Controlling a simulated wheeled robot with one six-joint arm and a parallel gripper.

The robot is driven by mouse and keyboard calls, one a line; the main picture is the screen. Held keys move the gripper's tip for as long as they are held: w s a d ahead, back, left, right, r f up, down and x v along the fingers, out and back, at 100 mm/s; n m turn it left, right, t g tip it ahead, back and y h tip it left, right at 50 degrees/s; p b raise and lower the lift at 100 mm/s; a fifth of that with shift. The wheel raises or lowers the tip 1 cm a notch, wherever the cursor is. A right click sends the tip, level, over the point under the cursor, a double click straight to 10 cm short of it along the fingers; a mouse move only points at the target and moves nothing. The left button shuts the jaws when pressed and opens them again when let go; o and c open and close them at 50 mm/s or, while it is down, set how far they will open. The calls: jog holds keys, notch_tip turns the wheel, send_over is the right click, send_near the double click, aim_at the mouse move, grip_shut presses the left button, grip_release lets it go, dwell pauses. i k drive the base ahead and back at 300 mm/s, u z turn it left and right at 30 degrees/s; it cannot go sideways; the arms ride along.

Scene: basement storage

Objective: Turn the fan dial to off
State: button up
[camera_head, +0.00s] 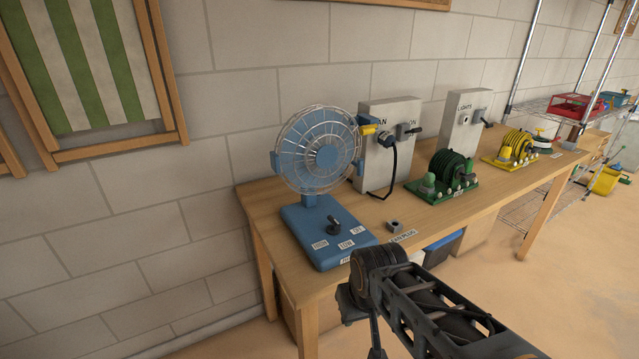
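The blue desk fan (322,158) stands upright on the left end of the wooden table. Its round wire cage faces forward. The black fan dial (334,226) sticks up from the blue fan base (308,228). Small white labels lie on the base in front of and beside the dial; they are too small to read surely. Which label the dial points at cannot be told. My arm reaches in from the lower right, with a dark joint in front of the table's front edge, apart from the fan. My gripper's fingers do not show.
The wooden table (440,217) runs along the block wall. It bears a grey switch box (385,125) with a black cord, a small dark block (395,226), a green reel (450,172) and a yellow reel (517,143). Open floor (590,270) lies to the right.

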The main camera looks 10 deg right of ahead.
aim_at(334, 229)
jog(key=k, duration=1.05)
jog(key=u, duration=0.7)
jog(key=i, duration=1.5)
jog(key=z, duration=0.55)
